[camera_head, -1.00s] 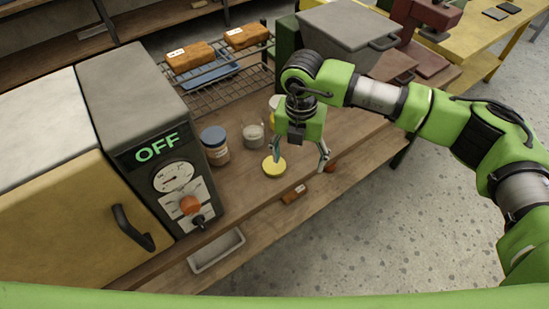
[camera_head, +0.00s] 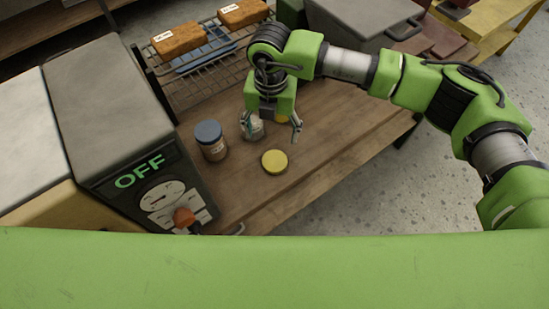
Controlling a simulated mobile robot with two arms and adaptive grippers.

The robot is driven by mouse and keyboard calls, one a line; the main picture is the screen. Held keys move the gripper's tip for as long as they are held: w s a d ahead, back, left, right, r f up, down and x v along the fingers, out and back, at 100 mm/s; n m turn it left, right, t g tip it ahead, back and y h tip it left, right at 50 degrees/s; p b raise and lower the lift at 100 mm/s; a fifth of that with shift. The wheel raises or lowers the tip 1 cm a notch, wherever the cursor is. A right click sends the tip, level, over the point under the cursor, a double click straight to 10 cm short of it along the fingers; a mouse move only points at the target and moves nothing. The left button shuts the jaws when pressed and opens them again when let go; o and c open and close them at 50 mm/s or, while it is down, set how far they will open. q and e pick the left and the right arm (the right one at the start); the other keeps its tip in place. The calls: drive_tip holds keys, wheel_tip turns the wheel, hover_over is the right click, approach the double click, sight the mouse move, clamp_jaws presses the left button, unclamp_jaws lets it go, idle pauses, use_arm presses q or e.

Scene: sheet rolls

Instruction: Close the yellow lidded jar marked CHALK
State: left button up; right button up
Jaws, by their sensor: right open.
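A round yellow lid (camera_head: 274,161) lies flat on the wooden bench. A clear glass jar (camera_head: 256,131) with pale contents stands behind it, partly covered by my right gripper's left finger; I see no lid on it. Another yellow piece (camera_head: 282,119) shows behind the gripper, mostly hidden. I cannot read a CHALK mark on anything. My right gripper (camera_head: 271,126) is open, pointing down, with nothing seen held. In the picture it is just above the yellow lid, its fingers spread around the glass jar's right side and the hidden yellow piece. My left gripper is not in view.
A blue-lidded jar (camera_head: 210,141) stands left of the glass jar. A grey oven box marked OFF (camera_head: 120,125) stands at left. A wire rack (camera_head: 190,90) with bread loaves is behind. A grey bin (camera_head: 360,30) stands at back right. The bench right of the lid is clear.

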drive_tip(key=p, duration=0.1)
hover_over(274, 160)
drive_tip(key=f, duration=0.6)
drive_tip(key=shift+w+a, duration=0.25)
drive_tip(key=shift+w, duration=0.05)
drive_tip(key=shift+f, duration=0.35)
drive_tip(key=shift+s+d+f+p, duration=0.1)
drive_tip(key=shift+f+p, duration=0.1)
drive_tip(key=shift+p, duration=0.35)
drive_tip(key=f, duration=0.1)
drive_tip(key=f+p, duration=0.1)
drive_tip(key=f, duration=0.1)
drive_tip(key=shift+s+d+f+p, duration=0.25)
drive_tip(key=shift+f+p, duration=0.1)
drive_tip(key=shift+p, duration=0.05)
drive_tip(key=shift+f, duration=0.55)
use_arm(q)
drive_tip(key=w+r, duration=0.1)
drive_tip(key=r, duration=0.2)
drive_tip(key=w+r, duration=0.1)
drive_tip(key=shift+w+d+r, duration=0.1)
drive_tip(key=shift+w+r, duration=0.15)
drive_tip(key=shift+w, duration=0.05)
